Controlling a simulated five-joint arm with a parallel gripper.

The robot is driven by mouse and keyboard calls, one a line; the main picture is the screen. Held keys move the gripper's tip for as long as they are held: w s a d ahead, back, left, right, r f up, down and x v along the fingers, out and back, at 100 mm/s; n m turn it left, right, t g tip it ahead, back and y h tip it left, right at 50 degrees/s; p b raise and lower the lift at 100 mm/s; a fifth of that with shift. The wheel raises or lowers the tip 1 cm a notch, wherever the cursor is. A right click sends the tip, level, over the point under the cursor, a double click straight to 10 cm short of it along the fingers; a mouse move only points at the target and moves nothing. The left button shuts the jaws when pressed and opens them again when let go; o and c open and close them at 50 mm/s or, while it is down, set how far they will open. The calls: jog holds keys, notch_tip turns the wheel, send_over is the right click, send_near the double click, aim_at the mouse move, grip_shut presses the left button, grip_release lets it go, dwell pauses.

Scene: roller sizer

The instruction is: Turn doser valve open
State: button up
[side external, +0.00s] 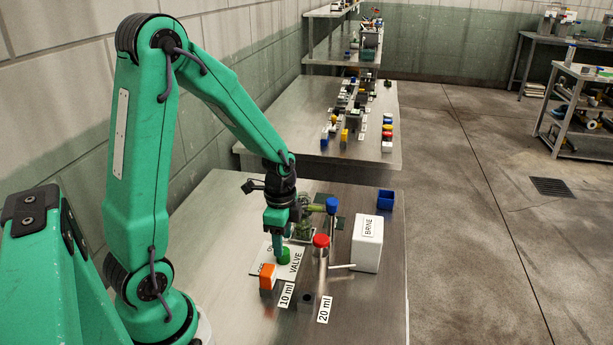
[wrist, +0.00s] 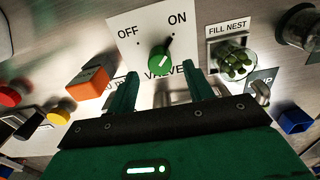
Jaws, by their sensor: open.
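The doser valve is a round green knob (wrist: 160,60) on a white plate (wrist: 125,50) marked OFF, ON and VALVE. A black pointer on the knob slants up and right, toward the ON side. In the side view the green knob (side external: 284,256) sits just below my gripper (side external: 279,236). In the wrist view my gripper (wrist: 160,84) is open, with one finger on each side below the knob and nothing between them. The fingers appear apart from the knob. The lower part of the plate is partly hidden by my gripper.
An orange block (wrist: 87,83) stands left of the plate. A container of green pieces (wrist: 233,65) sits at FILL NEST to the right. The side view also shows a red-topped cylinder (side external: 321,241), a white BRINE box (side external: 367,245) and a blue bin (side external: 385,199).

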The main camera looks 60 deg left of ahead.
jog(key=shift+r, duration=1.8)
jog(key=shift+d+r, duration=0.2)
jog(key=shift+r, duration=0.25)
jog(key=s+d+r+n+t, duration=0.2)
jog(key=s+d+r+n, duration=0.2)
jog(key=r, duration=0.3)
jog(key=s+d+r+n+t, duration=0.3)
jog(key=s+d+r+n, duration=0.1)
jog(key=r, duration=0.4)
jog(key=shift+s+d+n+t, duration=0.2)
jog(key=shift+d+n+t, duration=0.1)
jog(key=shift+d+n, duration=0.3)
